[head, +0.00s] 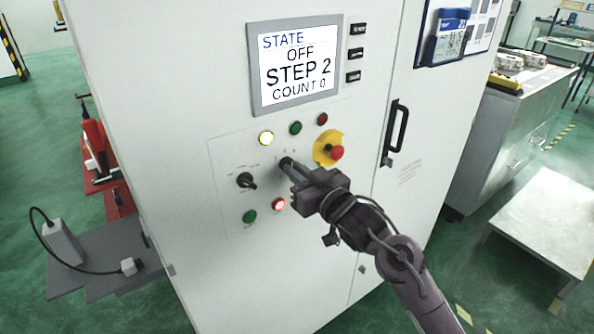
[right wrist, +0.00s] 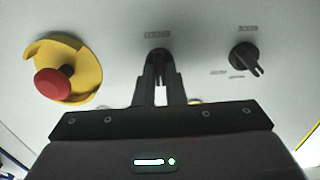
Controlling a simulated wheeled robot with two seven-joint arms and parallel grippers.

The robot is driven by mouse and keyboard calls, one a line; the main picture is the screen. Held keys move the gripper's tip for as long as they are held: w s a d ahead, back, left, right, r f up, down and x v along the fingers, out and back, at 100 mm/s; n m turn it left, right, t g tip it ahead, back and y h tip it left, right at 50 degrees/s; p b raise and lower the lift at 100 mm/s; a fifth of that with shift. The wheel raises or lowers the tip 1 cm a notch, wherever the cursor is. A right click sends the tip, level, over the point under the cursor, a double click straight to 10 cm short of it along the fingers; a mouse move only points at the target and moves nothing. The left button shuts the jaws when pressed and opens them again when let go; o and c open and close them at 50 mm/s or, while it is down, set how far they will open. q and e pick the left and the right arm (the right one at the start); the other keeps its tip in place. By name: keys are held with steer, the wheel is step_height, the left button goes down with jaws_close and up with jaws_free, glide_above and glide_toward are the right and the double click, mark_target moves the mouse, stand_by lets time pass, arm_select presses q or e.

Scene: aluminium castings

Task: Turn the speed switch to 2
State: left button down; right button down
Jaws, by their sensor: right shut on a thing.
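The speed switch (head: 286,161) is a small dark knob on the white cabinet's control panel, with small marks above it. My right gripper (head: 290,170) reaches it from the lower right and is shut on it. In the right wrist view the switch (right wrist: 157,54) sits between the two fingertips (right wrist: 160,77). The fingers hide much of the knob, and I cannot read which mark it points at. A second black rotary switch (head: 246,180) is lower left on the panel, turned diagonally; it also shows in the right wrist view (right wrist: 246,59). My left gripper is not in view.
A red emergency stop (head: 336,153) on a yellow base is close right of the gripper. The screen (head: 297,65) reads OFF, STEP 2, COUNT 0. A door handle (head: 395,130) stands out at right.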

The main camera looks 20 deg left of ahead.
steer(key=shift+f, duration=0.1)
steer(key=c, duration=1.5)
jaws_free()
steer(key=b+v, duration=0.2)
steer(key=v, duration=0.5)
steer(key=shift+s+d+b, duration=0.25)
steer(key=shift+d+b, duration=0.05)
steer(key=shift+b, duration=0.1)
